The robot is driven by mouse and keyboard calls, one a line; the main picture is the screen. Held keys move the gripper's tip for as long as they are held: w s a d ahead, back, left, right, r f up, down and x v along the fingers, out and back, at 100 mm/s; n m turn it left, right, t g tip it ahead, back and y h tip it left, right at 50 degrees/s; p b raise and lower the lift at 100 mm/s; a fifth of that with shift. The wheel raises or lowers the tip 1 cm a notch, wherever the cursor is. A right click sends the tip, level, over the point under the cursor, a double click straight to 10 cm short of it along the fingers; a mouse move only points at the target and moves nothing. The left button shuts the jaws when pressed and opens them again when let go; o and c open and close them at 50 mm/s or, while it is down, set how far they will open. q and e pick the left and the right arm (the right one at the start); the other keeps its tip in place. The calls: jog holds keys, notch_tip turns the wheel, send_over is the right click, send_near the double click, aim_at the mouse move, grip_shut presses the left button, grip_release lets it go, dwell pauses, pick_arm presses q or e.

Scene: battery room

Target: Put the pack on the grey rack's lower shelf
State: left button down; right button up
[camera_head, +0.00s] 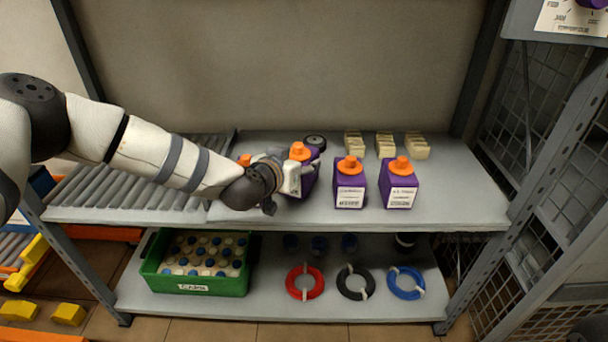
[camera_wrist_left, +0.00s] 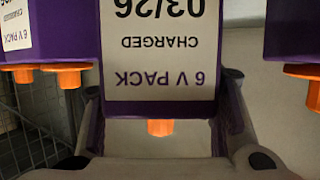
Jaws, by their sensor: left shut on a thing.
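My left gripper (camera_head: 290,182) is at the grey rack's upper shelf (camera_head: 440,208), shut on a purple pack (camera_head: 311,180) with an orange cap. In the left wrist view, which appears upside down, the held pack (camera_wrist_left: 160,60) has a white "6 V PACK CHARGED 03/26" label between the gripper's fingers (camera_wrist_left: 165,125). I cannot tell whether its base touches the shelf. Two similar packs, a middle one (camera_head: 350,182) and a right one (camera_head: 398,182), stand to its right. The lower shelf (camera_head: 265,308) is below. My right gripper is not in view.
The lower shelf holds a green crate (camera_head: 200,287) of bottles and red (camera_head: 292,283), black (camera_head: 343,283) and blue (camera_head: 393,284) rings. Small dark items stand behind the rings. Cream blocks (camera_head: 385,145) sit at the upper shelf's back. A mesh cage (camera_head: 520,190) stands at right.

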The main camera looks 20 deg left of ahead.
pick_arm(q)
jog(key=shift+f+b, duration=0.3)
jog(key=shift+f, duration=1.1)
jog(key=shift+f, duration=0.15)
jog(key=c, duration=0.9)
grip_release()
jog(key=shift+c, duration=0.2)
